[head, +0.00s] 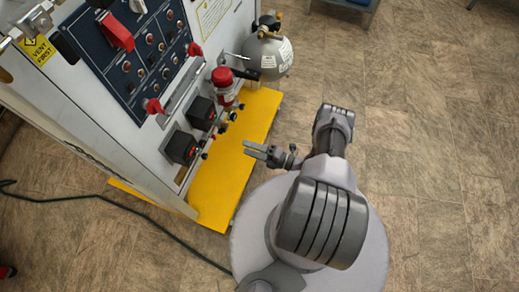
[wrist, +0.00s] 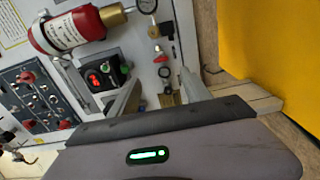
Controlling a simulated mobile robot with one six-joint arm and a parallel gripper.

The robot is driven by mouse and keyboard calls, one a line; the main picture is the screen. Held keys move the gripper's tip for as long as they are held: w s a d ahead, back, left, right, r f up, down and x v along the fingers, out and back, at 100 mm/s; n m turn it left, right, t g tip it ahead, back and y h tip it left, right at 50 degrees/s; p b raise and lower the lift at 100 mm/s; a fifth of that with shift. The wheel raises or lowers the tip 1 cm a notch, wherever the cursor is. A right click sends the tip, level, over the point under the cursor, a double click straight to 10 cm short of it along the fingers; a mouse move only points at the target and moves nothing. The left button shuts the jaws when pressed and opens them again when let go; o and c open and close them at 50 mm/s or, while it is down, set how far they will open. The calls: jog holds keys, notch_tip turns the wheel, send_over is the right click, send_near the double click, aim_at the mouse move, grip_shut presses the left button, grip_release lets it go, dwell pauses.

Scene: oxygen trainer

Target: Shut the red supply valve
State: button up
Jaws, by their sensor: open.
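The trainer panel (head: 180,130) stands left of my arm in the head view. Small red parts sit on its piping; one red knob (wrist: 163,72) shows in the wrist view between my fingers, beyond their tips. I cannot tell for sure that it is the supply valve, or its setting. Red levers also show in the head view, one upper (head: 194,49) and one lower (head: 153,106). My gripper (head: 248,148) is open and empty, apart from the panel, pointing toward it over the yellow base's edge. It also shows in the wrist view (wrist: 162,88).
A red cylinder (wrist: 70,28) with a brass fitting and gauge is mounted on the panel. Black boxes (head: 180,147) with displays project from it. A grey tank (head: 268,57) stands at its far end. The yellow base plate (head: 230,165) juts out below. A dark cable (head: 130,203) crosses the floor.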

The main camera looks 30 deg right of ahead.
jog(key=v, duration=0.4)
jog(key=shift+s, duration=0.2)
